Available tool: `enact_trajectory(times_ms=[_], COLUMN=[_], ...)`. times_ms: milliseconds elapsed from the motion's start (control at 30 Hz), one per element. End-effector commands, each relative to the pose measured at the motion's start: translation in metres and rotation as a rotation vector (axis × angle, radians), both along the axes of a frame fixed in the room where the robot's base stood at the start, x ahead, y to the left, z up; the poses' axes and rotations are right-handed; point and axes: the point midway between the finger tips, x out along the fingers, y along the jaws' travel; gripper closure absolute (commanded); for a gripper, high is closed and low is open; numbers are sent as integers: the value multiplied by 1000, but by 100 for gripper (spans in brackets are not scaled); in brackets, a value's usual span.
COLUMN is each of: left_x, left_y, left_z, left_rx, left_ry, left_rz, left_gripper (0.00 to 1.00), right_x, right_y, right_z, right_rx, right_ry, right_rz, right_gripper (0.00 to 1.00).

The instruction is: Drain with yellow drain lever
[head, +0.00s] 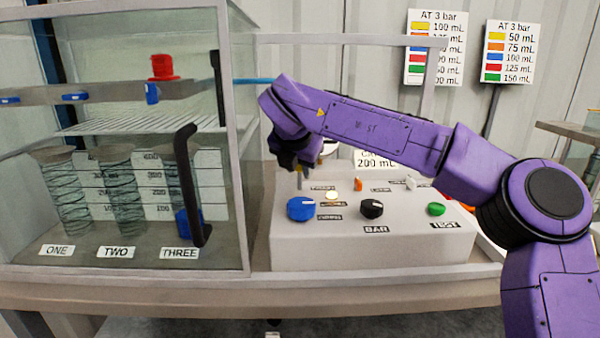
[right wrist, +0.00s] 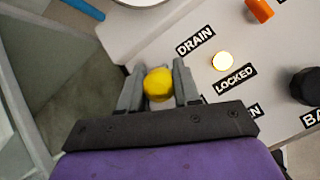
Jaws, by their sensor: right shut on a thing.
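The yellow drain lever's round knob (right wrist: 158,83) sits between the two fingers of my right gripper (right wrist: 157,75) in the right wrist view. The gripper is shut on it. The DRAIN label (right wrist: 195,41) and a LOCKED label (right wrist: 235,80) are on the panel to the right of the knob. In the head view my right gripper (head: 299,172) points down over the back left of the white control box (head: 300,248). There the knob is hidden behind the gripper. My left gripper is not in view.
A lit lamp (head: 332,196), a blue knob (head: 301,208), a black BAR knob (head: 372,208) and a green button (head: 436,209) are on the box. Left stands a clear cabinet with a black handle (head: 190,185) and cylinders. Volume charts (head: 507,52) hang behind.

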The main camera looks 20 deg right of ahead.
Motion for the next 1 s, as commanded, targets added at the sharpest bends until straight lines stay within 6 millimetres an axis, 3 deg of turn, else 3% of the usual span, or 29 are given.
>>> enact_trajectory(times_ms=[233,267,333,667,1000], left_x=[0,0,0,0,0], left_y=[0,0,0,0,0], left_z=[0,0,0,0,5], left_rx=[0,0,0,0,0], left_ry=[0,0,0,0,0], left_rz=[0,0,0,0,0], left_gripper=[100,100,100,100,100], right_x=[-1,-1,-1,-2,-41], right_y=[1,1,1,2,26], right_z=[-2,-2,-2,3,61], right_rx=[0,0,0,0,0], right_ry=[5,5,5,3,1], right_rz=[0,0,0,0,-1], right_gripper=[100,65,44,44,44])
